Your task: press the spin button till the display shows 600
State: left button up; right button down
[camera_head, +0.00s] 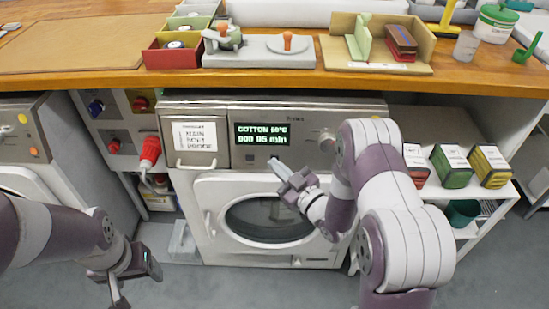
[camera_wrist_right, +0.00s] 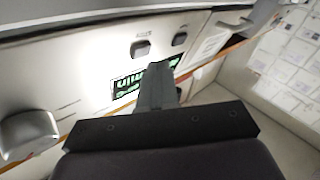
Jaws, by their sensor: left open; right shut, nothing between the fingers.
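The washing machine (camera_head: 260,235) stands under the wooden bench. Its lit display (camera_head: 262,134) reads "COTTON 60°C" above a three-digit number, possibly 900, and "95 min"; the first digit is hard to read. In the right wrist view the display (camera_wrist_right: 126,86) is partly hidden by my fingers. Two dark buttons, one (camera_wrist_right: 141,47) and another (camera_wrist_right: 180,38), show on the panel there; their labels are too small to read surely. My right gripper (camera_head: 275,163) is shut and empty, its tips close below the display; contact cannot be told. My left gripper (camera_head: 132,284) is open, low at left.
A round knob (camera_head: 327,141) sits right of the display. A drawer with a paper label (camera_head: 195,136) is at its left. A red plug (camera_head: 150,150) hangs left of the machine. Boxes (camera_head: 451,165) stand on a shelf at right. Trays and tools crowd the bench top.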

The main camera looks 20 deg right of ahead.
jog(key=shift+w, duration=0.1)
dwell(0.6)
jog(key=shift+w+d+f, duration=0.1)
jog(key=shift+w+f, duration=0.05)
jog(key=shift+w, duration=0.15)
jog(key=shift+w+d+f+b, duration=0.1)
jog(key=shift+w+b, duration=0.2)
jog(key=shift+b, duration=0.1)
dwell(0.4)
dwell(0.4)
jog(key=shift+s+a+r+p, duration=0.1)
jog(key=shift+s+r+p, duration=0.1)
jog(key=shift+s, duration=0.15)
jog(key=shift+s+a+r+p, duration=0.1)
jog(key=shift+s+p, duration=0.05)
jog(key=shift+s, duration=0.2)
jog(key=s, duration=0.1)
jog(key=s+a+r+p, duration=0.1)
jog(key=s, duration=0.1)
jog(key=s+p, duration=0.1)
jog(key=shift+s+a+r, duration=0.15)
jog(key=shift+s+r, duration=0.05)
jog(key=shift+s, duration=0.1)
